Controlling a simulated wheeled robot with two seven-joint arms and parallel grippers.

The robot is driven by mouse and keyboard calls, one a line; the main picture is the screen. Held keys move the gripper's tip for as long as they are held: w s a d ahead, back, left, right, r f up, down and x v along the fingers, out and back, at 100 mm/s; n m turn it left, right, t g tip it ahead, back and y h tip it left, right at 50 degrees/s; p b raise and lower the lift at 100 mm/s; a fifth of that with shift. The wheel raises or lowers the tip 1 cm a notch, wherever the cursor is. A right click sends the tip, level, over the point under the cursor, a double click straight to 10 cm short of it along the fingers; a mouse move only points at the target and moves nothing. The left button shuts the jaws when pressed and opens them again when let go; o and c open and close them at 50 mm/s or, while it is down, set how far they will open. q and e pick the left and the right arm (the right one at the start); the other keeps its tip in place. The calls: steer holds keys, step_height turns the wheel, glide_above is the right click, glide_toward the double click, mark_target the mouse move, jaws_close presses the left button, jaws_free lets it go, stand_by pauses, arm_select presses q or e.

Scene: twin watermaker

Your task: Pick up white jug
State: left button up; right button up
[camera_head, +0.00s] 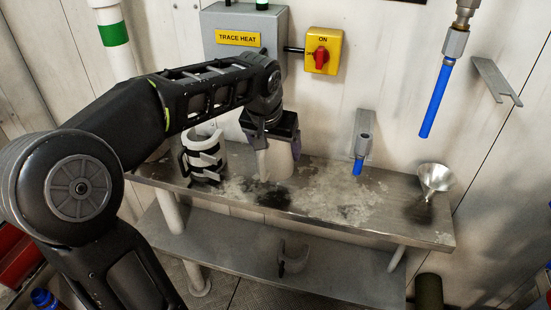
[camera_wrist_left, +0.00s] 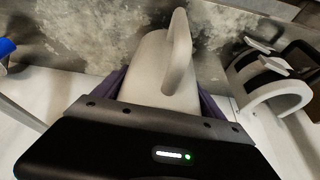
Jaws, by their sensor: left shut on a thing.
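The white jug (camera_head: 281,160) stands on the metal shelf (camera_head: 340,200), partly hidden behind my left gripper in the head view. My left gripper (camera_head: 268,148) comes down from above and is shut on the jug. In the left wrist view the jug (camera_wrist_left: 150,70) lies between the purple-grey fingers, with its handle (camera_wrist_left: 178,55) toward the camera. Whether the jug touches the shelf cannot be told. My right gripper is not in view.
A black-and-white striped mug-like holder (camera_head: 203,156) stands left of the jug. A small fitting with a blue tip (camera_head: 361,155) and a metal funnel (camera_head: 434,180) are to the right. A grey cup-like piece (camera_head: 293,258) is on the lower shelf. A blue hose (camera_head: 437,98) hangs at upper right.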

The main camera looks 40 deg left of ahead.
arm_select(q)
steer(key=shift+r, duration=0.95)
steer(key=s+d+b, duration=0.2)
steer(key=s+d, duration=0.1)
steer(key=s, duration=0.6)
steer(key=s+d+b, duration=0.1)
steer(key=s+d, duration=0.2)
steer(key=s, duration=0.6)
steer(key=shift+s+d+b, duration=0.25)
steer(key=shift+b, duration=0.15)
steer(key=shift+w+f, duration=0.1)
